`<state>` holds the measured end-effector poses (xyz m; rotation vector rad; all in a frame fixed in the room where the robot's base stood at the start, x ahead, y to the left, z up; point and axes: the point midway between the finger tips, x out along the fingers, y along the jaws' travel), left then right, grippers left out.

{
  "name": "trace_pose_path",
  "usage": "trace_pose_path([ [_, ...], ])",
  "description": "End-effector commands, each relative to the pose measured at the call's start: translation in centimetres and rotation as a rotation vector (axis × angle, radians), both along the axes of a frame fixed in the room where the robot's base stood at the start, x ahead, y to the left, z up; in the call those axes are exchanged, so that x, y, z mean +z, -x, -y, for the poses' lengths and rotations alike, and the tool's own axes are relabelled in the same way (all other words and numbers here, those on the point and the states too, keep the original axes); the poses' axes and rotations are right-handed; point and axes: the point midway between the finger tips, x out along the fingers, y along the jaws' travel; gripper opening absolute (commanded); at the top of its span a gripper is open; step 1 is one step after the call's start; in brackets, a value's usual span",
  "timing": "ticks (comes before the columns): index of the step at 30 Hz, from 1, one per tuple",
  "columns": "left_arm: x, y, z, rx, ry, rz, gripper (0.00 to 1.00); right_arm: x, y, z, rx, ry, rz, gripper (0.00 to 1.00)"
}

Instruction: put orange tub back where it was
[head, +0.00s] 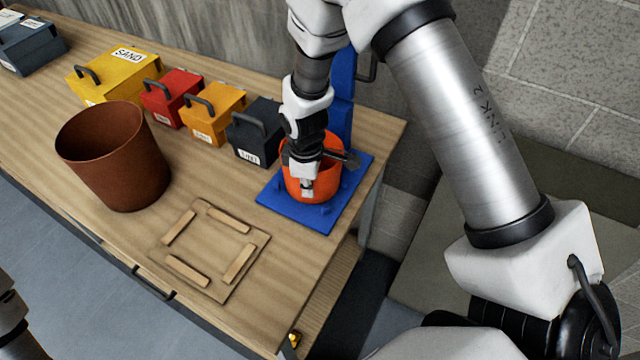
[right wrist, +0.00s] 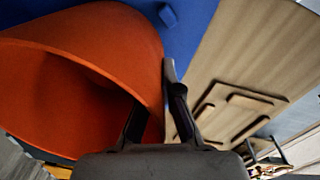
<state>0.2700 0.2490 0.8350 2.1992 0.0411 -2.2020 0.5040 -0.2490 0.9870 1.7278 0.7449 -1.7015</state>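The orange tub (head: 315,181) stands upright on the square blue base (head: 296,215) at the right end of the workbench. My right gripper (head: 307,183) points down at the tub's near wall. In the right wrist view the orange tub (right wrist: 75,75) fills the left side. My right gripper's fingers (right wrist: 157,100) straddle its wall, one inside and one outside, and look closed on it. The tub's inside is mostly hidden by the gripper in the head view. My left gripper is not visible; only part of my left arm shows at the lower left edge.
A brown pot (head: 118,165) stands left of a wooden board with several cleats (head: 212,250), which is empty. Yellow (head: 110,75), red (head: 172,98), orange (head: 212,113) and dark (head: 254,133) labelled boxes line the back. A blue upright (head: 342,100) rises behind the tub.

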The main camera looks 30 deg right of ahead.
Motion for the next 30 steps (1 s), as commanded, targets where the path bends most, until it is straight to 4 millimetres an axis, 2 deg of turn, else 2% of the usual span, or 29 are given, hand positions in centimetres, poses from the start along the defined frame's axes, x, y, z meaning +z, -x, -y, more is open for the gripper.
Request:
trace_pose_path([
  [1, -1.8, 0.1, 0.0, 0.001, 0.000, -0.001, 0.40, -1.7, 0.0, -0.1, 0.002, 0.001, 0.001, 0.00],
  [2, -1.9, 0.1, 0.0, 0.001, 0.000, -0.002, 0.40, -1.9, 0.0, -0.1, 0.003, 0.001, 0.001, 0.00],
  [8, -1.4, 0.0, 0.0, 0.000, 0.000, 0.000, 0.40, -1.5, 0.0, -0.1, 0.004, 0.000, 0.001, 0.00],
  [9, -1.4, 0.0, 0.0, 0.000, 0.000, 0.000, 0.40, -1.5, 0.1, -0.1, 0.004, 0.000, 0.000, 0.16],
  [10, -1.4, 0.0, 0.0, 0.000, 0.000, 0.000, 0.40, -1.5, 0.1, -0.1, 0.004, 0.000, 0.000, 0.27],
  [11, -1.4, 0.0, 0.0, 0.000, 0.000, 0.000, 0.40, -1.5, 0.1, -0.1, 0.004, 0.000, 0.000, 0.31],
  [20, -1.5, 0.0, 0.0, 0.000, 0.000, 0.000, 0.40, -1.3, 0.1, -0.1, 0.004, 0.001, 0.001, 0.31],
  [25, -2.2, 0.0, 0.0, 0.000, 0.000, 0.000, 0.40, 0.7, 0.0, -0.2, 0.004, 0.001, 0.005, 0.31],
  [30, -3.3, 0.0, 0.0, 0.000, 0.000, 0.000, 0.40, 5.0, 0.1, -0.3, 0.003, 0.000, 0.008, 0.31],
])
